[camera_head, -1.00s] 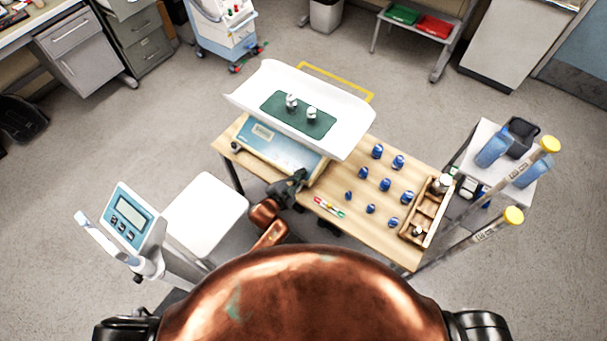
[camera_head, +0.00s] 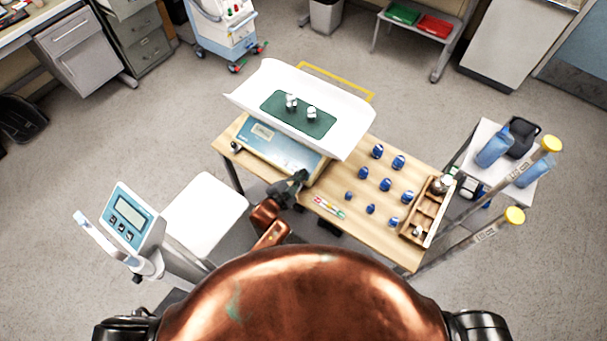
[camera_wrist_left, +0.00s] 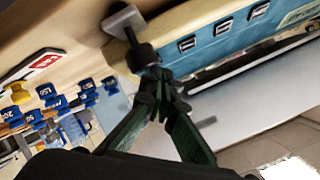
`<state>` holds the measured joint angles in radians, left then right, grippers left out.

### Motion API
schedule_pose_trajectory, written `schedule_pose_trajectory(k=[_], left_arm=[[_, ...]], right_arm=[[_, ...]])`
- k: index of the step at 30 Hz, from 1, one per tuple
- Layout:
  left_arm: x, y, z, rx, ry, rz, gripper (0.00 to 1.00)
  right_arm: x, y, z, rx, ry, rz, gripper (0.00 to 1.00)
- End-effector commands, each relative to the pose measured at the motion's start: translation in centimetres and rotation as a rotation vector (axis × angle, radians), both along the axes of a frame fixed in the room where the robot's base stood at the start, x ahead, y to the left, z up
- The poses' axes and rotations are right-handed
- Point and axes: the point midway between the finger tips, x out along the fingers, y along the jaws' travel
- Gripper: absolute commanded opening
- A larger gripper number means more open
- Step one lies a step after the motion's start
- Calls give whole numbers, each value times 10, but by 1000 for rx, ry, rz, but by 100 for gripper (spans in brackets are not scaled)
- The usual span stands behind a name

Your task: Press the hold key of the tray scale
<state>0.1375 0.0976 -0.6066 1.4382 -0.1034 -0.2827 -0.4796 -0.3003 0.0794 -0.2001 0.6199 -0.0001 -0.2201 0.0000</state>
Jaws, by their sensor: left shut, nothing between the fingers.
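The tray scale has a white curved tray (camera_head: 345,112) and a blue front panel (camera_head: 280,148) with a small display (camera_head: 263,131). It stands on the wooden table. In the left wrist view a row of dark keys (camera_wrist_left: 222,27) shows on the blue panel; their labels are too small to read. My left gripper (camera_head: 302,175) is shut and empty at the panel's lower right end. In the left wrist view its closed fingertips (camera_wrist_left: 152,72) are just below and left of the nearest key; I cannot tell whether they touch the scale. My right gripper is not in view.
Two metal weights (camera_head: 311,113) stand on the tray's green mat (camera_head: 286,121). Several blue weights (camera_head: 385,184) and a wooden box (camera_head: 413,224) stand right of the scale. A coloured strip (camera_head: 328,207) lies near the table's front edge. A column scale display (camera_head: 130,216) stands left.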

Motion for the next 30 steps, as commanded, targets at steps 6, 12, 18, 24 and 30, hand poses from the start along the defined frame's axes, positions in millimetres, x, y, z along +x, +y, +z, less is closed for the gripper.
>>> schedule_pose_trajectory(k=[6, 12, 18, 24, 30], left_arm=[[0, 0, 0, -1, 0, -1, 0], [1, -1, -1, -1, 0, -1, 0], [1, -1, -3, 0, 0, 0, 0], [2, -1, -5, 0, 0, 0, 0], [3, -2, -8, 0, 0, 0, 0]], right_arm=[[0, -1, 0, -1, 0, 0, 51], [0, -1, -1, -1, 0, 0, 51], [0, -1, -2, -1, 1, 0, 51], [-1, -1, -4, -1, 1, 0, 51], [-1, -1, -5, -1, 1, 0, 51]])
